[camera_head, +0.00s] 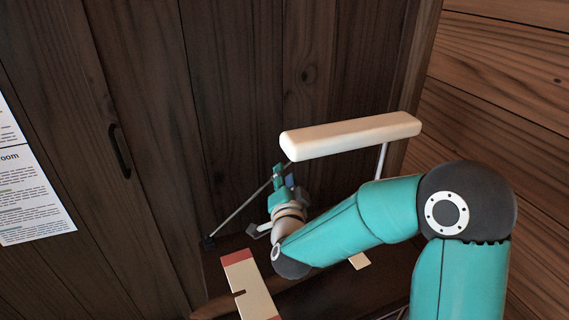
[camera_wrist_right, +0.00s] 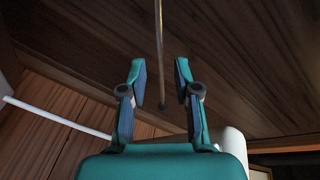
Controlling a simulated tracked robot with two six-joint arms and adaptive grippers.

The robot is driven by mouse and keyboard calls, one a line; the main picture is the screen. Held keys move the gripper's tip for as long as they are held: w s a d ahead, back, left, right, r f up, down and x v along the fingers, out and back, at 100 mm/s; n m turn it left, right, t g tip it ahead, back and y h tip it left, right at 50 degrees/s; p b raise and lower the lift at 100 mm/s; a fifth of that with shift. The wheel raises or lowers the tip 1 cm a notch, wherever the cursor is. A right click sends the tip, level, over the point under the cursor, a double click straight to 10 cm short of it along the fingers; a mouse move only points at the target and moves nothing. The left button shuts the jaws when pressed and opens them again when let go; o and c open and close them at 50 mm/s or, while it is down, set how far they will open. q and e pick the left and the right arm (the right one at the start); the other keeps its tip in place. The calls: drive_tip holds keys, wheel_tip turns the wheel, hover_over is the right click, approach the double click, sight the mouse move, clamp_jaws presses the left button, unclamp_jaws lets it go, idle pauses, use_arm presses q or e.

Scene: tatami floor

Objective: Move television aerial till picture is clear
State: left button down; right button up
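A thin metal rod, which looks like the aerial (camera_head: 238,208), rises at a slant from a small dark base towards my right gripper (camera_head: 281,176) in the head view. In the right wrist view, the aerial (camera_wrist_right: 158,45) runs down between the fingers of my right gripper (camera_wrist_right: 161,80) and ends in a small dark tip. The fingers are apart, with gaps on both sides of the rod. No television picture shows in either view. My left gripper is not in view.
A cream padded bar (camera_head: 350,136) on a white post (camera_head: 382,160) stands close behind my right arm. A red-and-cream notched board (camera_head: 249,287) lies below. Dark wooden doors (camera_head: 150,120) stand behind, with a paper notice (camera_head: 30,195) at left.

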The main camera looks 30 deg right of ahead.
drive_tip(key=shift+x, duration=1.9)
clamp_jaws()
